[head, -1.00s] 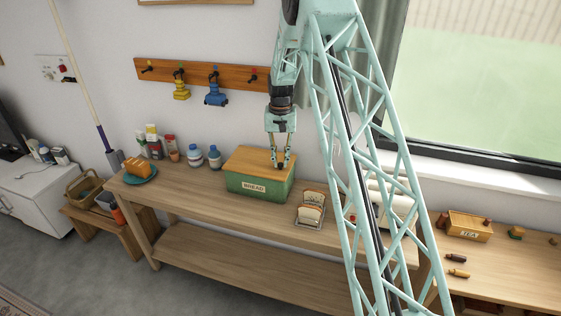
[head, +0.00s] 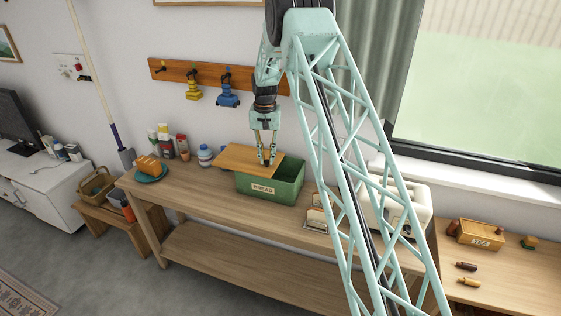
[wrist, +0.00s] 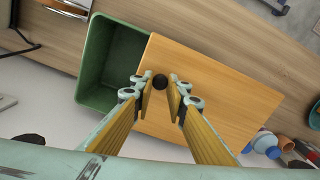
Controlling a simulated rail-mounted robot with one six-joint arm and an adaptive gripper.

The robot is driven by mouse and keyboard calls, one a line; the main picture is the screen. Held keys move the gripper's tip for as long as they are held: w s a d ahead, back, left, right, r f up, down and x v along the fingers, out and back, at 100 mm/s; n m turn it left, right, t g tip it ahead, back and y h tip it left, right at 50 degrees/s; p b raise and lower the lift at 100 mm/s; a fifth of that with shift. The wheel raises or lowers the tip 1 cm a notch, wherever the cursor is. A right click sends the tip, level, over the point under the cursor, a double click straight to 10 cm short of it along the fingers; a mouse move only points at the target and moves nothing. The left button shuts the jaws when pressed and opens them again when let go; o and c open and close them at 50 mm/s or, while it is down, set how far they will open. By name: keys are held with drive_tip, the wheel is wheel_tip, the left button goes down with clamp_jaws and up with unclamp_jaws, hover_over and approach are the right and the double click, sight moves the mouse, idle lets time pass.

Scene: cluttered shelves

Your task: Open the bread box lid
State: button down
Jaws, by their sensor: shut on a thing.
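The green bread box (head: 272,190) with a white BREAD label stands on the wooden bench. Its flat wooden lid (head: 240,158) is slid to the left, so the right part of the box is open and its green inside shows. In the wrist view the lid (wrist: 205,95) lies beside the open green box (wrist: 107,60), still covering part of it. My gripper (head: 267,161) points down at the lid's right part. In the wrist view my gripper (wrist: 160,88) is shut on the small dark round knob (wrist: 160,81) near the lid's edge.
A blue-and-white jar (head: 205,156) stands close to the lid's left end, with other bottles (head: 167,146) and bread on a teal plate (head: 150,170) further left. A toast rack (head: 317,218) stands right of the box.

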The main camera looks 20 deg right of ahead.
sight(248, 162)
drive_tip(key=w+a, duration=0.7)
drive_tip(key=c, duration=2.5)
unclamp_jaws()
drive_tip(key=shift+s, duration=0.1)
drive_tip(key=shift+c, duration=0.2)
drive_tip(key=shift+d, duration=0.1)
drive_tip(key=shift+r, duration=0.15)
wheel_tip(248, 162, up, 12)
